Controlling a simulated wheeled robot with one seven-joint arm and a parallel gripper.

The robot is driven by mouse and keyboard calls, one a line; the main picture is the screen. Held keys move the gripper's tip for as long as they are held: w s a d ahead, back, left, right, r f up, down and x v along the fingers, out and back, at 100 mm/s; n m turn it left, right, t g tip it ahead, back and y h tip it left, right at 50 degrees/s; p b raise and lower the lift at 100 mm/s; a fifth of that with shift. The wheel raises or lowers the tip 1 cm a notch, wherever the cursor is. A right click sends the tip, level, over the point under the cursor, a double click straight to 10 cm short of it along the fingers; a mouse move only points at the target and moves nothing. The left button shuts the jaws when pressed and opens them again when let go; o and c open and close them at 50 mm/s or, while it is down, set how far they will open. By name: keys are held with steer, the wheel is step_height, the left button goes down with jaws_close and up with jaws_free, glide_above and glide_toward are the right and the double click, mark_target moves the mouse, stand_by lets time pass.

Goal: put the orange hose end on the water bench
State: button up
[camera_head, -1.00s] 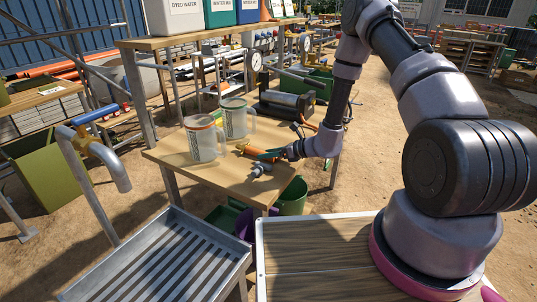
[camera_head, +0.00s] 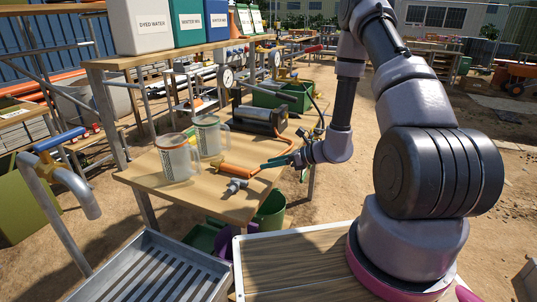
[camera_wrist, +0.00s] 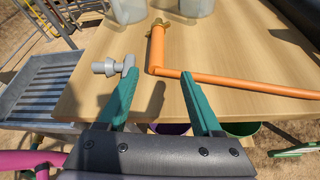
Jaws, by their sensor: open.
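The orange hose end (camera_head: 236,169), with a brass fitting at its tip, lies on the wooden bench top (camera_head: 150,176) in front of two clear jugs. In the wrist view the orange hose end (camera_wrist: 156,50) points away from me, and the thinner orange hose runs off to the right from its near end. My gripper (camera_head: 272,163) is at the bench's right side, its teal fingers pointing at the hose end. In the wrist view my gripper (camera_wrist: 158,77) is open and empty; the hose end's near corner lies just ahead, between the fingertips in the picture.
A grey pipe fitting (camera_head: 235,186) lies left of the hose end, near my left fingertip in the wrist view. Jugs (camera_head: 178,157) stand behind. A metal tray sink (camera_head: 150,270) is at front left; a green bucket (camera_head: 271,208) is below the bench.

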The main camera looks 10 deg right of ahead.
steer(key=s+a+r+n+g, duration=0.15)
steer(key=s+r+n, duration=0.35)
steer(key=r, duration=0.7)
steer(key=s+r+n+g, duration=0.3)
steer(key=r+n, duration=0.4)
steer(key=r, duration=0.4)
steer(key=s+d+r+n+t+h, duration=0.2)
steer(key=s+d+r+n+h, duration=0.2)
steer(key=s+r, duration=0.3)
steer(key=s+d+r+n+t+h, duration=0.3)
steer(key=s+d+r+n+h, duration=0.2)
steer(key=r, duration=0.5)
steer(key=s+d+n, duration=0.1)
steer(key=s+d, duration=0.1)
steer(key=s, duration=0.1)
steer(key=shift+d+h, duration=0.25)
steer(key=shift+h, duration=0.05)
